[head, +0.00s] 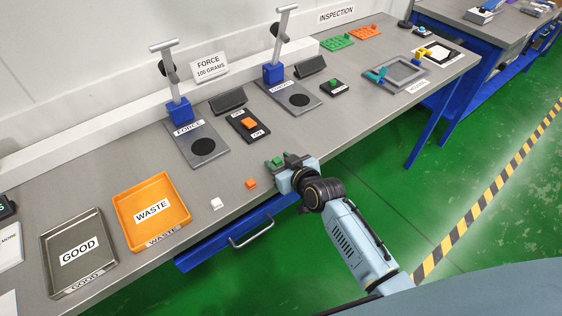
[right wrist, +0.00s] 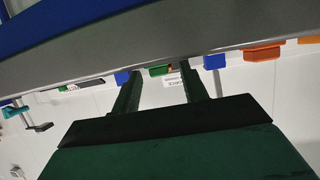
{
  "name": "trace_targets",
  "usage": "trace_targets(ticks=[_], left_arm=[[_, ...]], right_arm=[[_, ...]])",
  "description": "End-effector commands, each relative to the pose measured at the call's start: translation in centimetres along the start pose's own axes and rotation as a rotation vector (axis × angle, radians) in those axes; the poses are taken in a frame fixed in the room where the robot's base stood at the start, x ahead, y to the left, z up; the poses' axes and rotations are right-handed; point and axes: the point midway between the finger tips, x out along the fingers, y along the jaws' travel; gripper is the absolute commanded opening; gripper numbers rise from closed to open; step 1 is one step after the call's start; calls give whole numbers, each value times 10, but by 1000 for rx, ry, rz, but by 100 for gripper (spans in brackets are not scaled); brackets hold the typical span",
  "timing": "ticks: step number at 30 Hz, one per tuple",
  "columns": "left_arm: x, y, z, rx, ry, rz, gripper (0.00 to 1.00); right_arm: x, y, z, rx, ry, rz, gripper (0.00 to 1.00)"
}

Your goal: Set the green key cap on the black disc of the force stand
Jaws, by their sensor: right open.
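The green key cap (head: 277,161) is near the front edge of the bench, right at my right gripper's fingertips. My right gripper (head: 283,160) is open and low over the bench edge; whether the fingers touch the cap I cannot tell. In the right wrist view, green (right wrist: 158,70) shows between the two dark, spread fingers (right wrist: 160,88). The near force stand (head: 190,130) has a bare black disc (head: 203,147). A second force stand (head: 285,88) to the right also has a bare black disc (head: 299,99). My left gripper is not in view.
A loose orange cap (head: 251,183) and a white cap (head: 216,203) lie along the front edge. A black switch base with an orange cap (head: 248,123) stands between the force stands. The orange WASTE tray (head: 135,222) and grey GOOD tray (head: 52,268) are at left.

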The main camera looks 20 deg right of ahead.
Motion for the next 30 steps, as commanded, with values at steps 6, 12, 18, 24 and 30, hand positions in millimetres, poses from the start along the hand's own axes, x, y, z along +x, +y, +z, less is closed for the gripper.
trace_targets(ticks=[6,12,18,24,30], left_arm=[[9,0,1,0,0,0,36],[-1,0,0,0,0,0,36],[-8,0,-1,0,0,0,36],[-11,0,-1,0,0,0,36],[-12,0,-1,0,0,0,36]], right_arm=[[1,0,2,4,1,0,44],[-38,3,0,-3,-1,-1,44],[-81,6,-1,-2,-2,-2,44],[-116,6,-1,-1,-1,-2,44],[-132,6,-1,0,0,-2,44]])
